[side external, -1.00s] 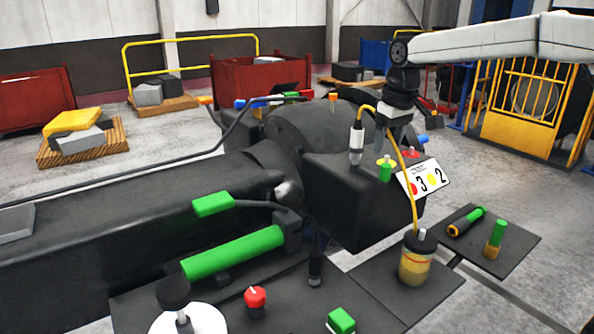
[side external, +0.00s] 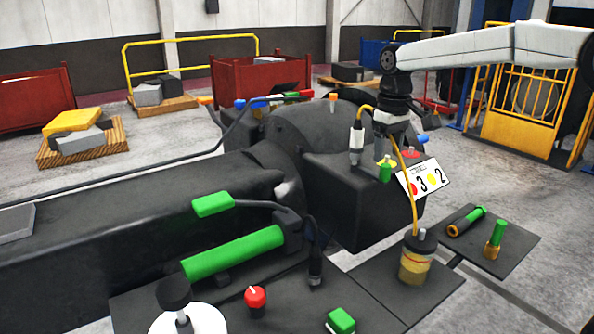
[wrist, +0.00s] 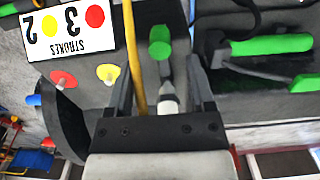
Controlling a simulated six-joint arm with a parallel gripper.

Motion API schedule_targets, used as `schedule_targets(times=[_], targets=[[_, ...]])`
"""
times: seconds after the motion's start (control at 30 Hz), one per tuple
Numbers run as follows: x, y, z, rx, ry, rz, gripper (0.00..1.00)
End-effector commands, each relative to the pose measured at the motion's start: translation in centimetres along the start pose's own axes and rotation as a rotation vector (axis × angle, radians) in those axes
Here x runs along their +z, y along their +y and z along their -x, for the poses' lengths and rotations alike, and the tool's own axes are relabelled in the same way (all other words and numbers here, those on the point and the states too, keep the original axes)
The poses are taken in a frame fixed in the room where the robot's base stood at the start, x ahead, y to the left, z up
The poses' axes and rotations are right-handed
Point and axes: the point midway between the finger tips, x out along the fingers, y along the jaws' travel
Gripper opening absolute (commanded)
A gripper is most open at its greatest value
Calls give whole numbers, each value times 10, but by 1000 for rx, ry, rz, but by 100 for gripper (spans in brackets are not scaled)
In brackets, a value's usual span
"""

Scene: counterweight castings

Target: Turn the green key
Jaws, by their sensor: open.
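The green key (side external: 385,173) stands on the dark machine block, in front of a yellow disc and a red disc. In the wrist view the key's green head (wrist: 160,42) shows ahead of my gripper, between the lines of its two fingers. My gripper (side external: 382,150) is open and points down just above the key in the side view. In the wrist view the fingers (wrist: 160,68) stand apart, with nothing held. I cannot tell whether a finger touches the key.
A yellow cable (side external: 407,180) and a grey-white connector (side external: 356,138) stand close beside my gripper. A white number card (side external: 423,177) is at the right. A green-handled lever (side external: 213,204) and green cylinder (side external: 233,252) lie to the left.

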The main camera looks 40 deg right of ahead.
Motion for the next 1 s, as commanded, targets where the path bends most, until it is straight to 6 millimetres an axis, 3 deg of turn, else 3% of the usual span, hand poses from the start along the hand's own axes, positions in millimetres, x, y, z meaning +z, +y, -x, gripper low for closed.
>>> schedule_targets(times=[0.3, 0.73, 0.77, 0.97, 1.0], targets=[[0, 0, -36, 0, -1, 0, 69], [0, 0, -45, 0, 0, 0, 69], [0, 0, -45, 0, 0, 0, 66], [0, 0, -45, 0, 0, 0, 2], [0, 0, -45, 0, 0, 0, 0]])
